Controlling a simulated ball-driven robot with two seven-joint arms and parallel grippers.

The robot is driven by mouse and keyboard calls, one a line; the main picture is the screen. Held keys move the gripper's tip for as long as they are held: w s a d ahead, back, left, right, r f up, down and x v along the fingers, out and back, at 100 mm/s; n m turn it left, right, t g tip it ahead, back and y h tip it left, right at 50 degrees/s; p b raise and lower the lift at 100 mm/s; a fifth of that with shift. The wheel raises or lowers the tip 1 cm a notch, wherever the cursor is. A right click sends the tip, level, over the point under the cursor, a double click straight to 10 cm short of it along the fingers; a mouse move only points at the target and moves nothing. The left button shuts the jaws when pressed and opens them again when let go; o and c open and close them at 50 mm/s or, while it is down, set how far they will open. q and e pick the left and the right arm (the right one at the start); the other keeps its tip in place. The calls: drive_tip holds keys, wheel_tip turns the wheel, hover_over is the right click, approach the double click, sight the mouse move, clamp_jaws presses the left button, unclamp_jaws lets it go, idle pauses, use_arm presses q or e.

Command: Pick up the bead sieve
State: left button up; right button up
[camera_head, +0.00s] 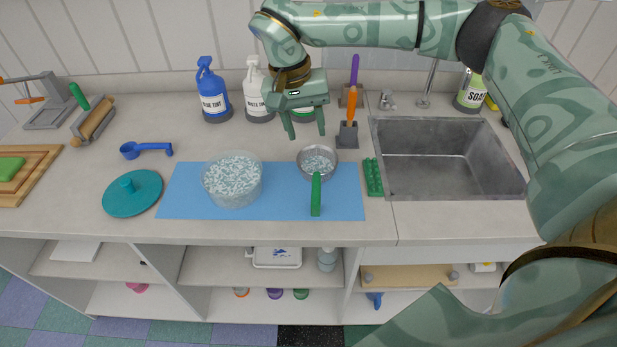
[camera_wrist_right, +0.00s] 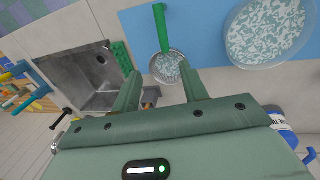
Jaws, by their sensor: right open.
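The bead sieve is a small round metal strainer (camera_head: 317,160) with a green handle (camera_head: 316,196), lying on the blue mat (camera_head: 272,208). Its bowl holds pale teal and white beads, and its handle points toward the counter's front edge. My right gripper (camera_head: 307,133) is open and empty, above and behind the sieve's bowl, apart from it. In the right wrist view the sieve (camera_wrist_right: 167,66) lies ahead of and between the two spread fingers (camera_wrist_right: 160,90). My left gripper is not in view.
A clear tub of beads (camera_head: 232,180) stands left of the sieve. A green brick-like strip (camera_head: 373,177) and the sink (camera_head: 447,160) are to the right. Behind stand a blue bottle (camera_head: 213,92), a white bottle (camera_head: 257,90) and upright tools (camera_head: 349,110). A teal lid (camera_head: 132,192) lies left.

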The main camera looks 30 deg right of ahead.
sight(316, 177)
drive_tip(key=f+b, duration=0.1)
drive_tip(key=f, duration=0.3)
drive_tip(key=d+f+b, duration=0.1)
drive_tip(key=f, duration=0.3)
drive_tip(key=f+b, duration=0.1)
drive_tip(key=f, duration=0.3)
drive_tip(key=shift+w+d+f, duration=0.25)
drive_tip(key=shift+w+d, duration=0.05)
drive_tip(key=shift+d, duration=0.1)
drive_tip(key=f, duration=0.1)
drive_tip(key=f+b, duration=0.1)
drive_tip(key=f, duration=0.1)
drive_tip(key=d+f+b, duration=0.1)
drive_tip(key=f, duration=0.1)
drive_tip(key=shift+s+d+f, duration=0.1)
drive_tip(key=shift+s+f, duration=0.1)
drive_tip(key=shift+s, duration=0.1)
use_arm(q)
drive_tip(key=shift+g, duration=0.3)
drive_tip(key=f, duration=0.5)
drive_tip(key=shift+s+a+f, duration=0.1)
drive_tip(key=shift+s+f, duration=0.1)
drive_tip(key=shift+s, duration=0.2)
use_arm(e)
drive_tip(key=shift+s+r, duration=0.1)
clamp_jaws()
